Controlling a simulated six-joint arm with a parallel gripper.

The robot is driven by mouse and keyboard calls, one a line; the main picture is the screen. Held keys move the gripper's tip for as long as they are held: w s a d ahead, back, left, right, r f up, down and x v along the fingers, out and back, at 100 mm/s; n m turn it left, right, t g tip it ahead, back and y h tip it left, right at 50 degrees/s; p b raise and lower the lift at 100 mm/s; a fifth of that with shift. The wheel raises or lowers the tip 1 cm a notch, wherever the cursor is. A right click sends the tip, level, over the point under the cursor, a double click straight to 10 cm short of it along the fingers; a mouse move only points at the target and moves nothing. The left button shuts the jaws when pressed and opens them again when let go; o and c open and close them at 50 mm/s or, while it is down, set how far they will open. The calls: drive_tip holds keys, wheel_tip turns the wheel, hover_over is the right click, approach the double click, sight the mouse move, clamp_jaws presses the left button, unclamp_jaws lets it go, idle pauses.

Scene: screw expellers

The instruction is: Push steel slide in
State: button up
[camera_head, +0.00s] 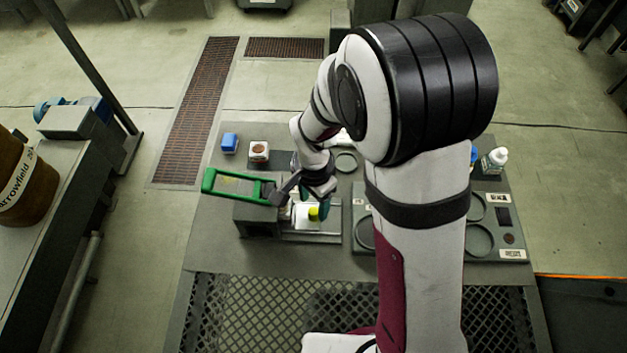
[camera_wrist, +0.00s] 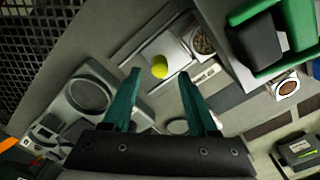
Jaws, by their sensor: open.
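The steel slide (camera_wrist: 170,47) is a pale metal plate with a round yellow knob (camera_wrist: 160,67), lying in a grey guide in the wrist view. A round cup of brown grains (camera_wrist: 203,40) sits at its end nearer the green-handled unit. In the head view the slide's bright plate (camera_head: 303,224) sticks out to the right of the grey block (camera_head: 257,216), and the yellow knob (camera_head: 313,213) shows there. My gripper (camera_wrist: 160,73) is open, its teal fingers spread either side of the knob in the picture. I cannot tell whether they touch it. My arm partly hides the area.
The green handle (camera_head: 235,183) reaches left above the block. A blue box (camera_head: 230,143) and a white box with a brown top (camera_head: 259,150) stand behind. A grey tray with round recesses (camera_head: 512,239) and a white bottle (camera_head: 496,160) are at right. The front left tabletop is clear.

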wheel_tip(320, 180, up, 12)
wheel_tip(320, 180, down, 14)
drive_tip(key=m, duration=0.6)
drive_tip(key=shift+f, duration=0.2)
drive_tip(key=shift+c, duration=0.3)
clamp_jaws()
